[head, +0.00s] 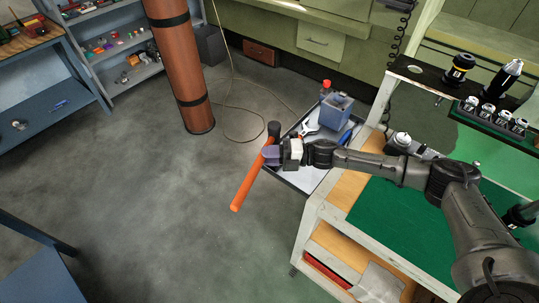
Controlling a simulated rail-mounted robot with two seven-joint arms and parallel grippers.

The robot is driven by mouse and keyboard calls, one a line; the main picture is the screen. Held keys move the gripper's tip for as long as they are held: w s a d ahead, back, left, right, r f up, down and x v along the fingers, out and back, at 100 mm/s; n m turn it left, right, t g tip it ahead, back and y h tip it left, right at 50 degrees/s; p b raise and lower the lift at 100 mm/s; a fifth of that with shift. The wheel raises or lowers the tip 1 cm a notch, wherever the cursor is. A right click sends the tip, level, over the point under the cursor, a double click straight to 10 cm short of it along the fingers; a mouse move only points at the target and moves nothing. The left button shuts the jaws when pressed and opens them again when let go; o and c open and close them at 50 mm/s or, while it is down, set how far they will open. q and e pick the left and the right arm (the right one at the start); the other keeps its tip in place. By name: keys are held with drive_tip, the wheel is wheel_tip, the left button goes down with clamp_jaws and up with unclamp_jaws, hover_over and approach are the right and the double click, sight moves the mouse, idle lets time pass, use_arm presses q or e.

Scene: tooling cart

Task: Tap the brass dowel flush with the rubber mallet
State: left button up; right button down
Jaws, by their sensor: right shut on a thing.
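The rubber mallet (246,187) has a long orange handle and a dark head. My right gripper (272,154) is shut on the mallet's handle, just below the head. The handle slants down to the left, with the head at the upper right. The mallet overlaps the left edge of the cart's side tray in the picture; I cannot tell its height. I cannot make out the brass dowel. My left gripper is not in view.
The side tray (308,180) holds a blue-grey bin (336,110) and a wrench (309,127). The cart has a green mat (385,215) and a green rack of tool holders (488,124). A brown column (180,65) stands behind.

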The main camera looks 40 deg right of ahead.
drive_tip(key=shift+r, duration=0.1)
wheel_tip(320, 180, down, 7)
drive_tip(key=b, duration=0.5)
wheel_tip(320, 180, up, 7)
drive_tip(key=p, duration=0.6)
wheel_tip(320, 180, down, 8)
drive_tip(key=r+b, duration=0.1)
drive_tip(key=b, duration=0.4)
wheel_tip(320, 180, up, 7)
drive_tip(key=p, duration=0.6)
